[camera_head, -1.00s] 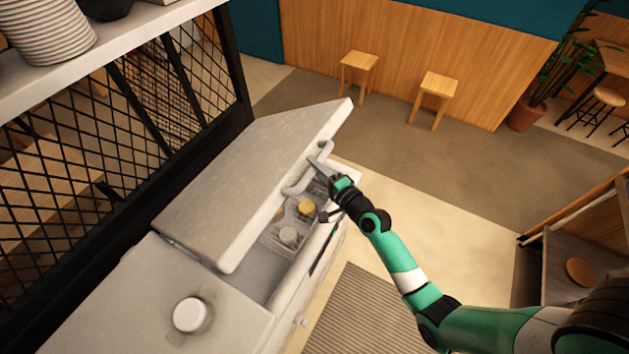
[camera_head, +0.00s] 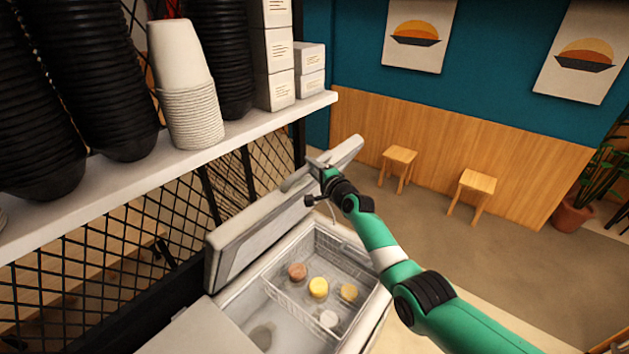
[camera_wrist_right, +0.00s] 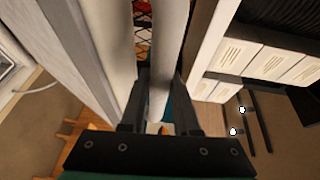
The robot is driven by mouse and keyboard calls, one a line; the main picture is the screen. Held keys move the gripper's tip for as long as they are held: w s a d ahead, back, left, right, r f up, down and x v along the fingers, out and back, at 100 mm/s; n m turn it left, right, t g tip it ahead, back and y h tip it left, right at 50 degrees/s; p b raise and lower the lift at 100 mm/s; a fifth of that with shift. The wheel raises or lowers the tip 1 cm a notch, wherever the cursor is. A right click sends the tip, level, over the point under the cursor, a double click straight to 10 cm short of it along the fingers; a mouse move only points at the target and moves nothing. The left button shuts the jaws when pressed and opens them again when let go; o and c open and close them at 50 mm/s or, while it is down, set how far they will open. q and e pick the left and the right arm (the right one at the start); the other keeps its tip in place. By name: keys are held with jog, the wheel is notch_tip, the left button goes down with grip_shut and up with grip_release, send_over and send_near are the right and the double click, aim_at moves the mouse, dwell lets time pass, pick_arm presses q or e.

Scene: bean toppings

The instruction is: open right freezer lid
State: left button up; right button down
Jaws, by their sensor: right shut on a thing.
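The right freezer lid (camera_head: 245,240) is raised steeply at the freezer's back edge, leaning toward the black mesh. My right gripper (camera_head: 318,172) is at the lid's upper part, shut on the lid handle (camera_head: 298,178). In the right wrist view the pale handle bar (camera_wrist_right: 165,60) runs between the two dark fingers of the gripper (camera_wrist_right: 160,110). The freezer's right compartment is uncovered, with a wire basket (camera_head: 345,252) holding several small round tubs (camera_head: 318,288). My left gripper is not in view.
A white shelf (camera_head: 235,135) with black bowl stacks, white cups (camera_head: 190,115) and white boxes (camera_head: 280,90) is above and behind the lid. Black mesh (camera_head: 130,235) stands below it. Two wooden stools (camera_head: 477,183) are on open floor at the right.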

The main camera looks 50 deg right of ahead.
jog(key=shift+w+r, duration=0.2)
jog(key=shift+w, duration=0.4)
jog(key=c, duration=0.7)
grip_release()
jog(key=shift+o, duration=0.2)
jog(key=shift+s, duration=0.1)
jog(key=shift+s+r+p, duration=0.1)
jog(key=shift+s+p, duration=0.05)
jog(key=shift+p, duration=0.35)
jog(key=p+v, duration=0.4)
jog(key=v, duration=0.7)
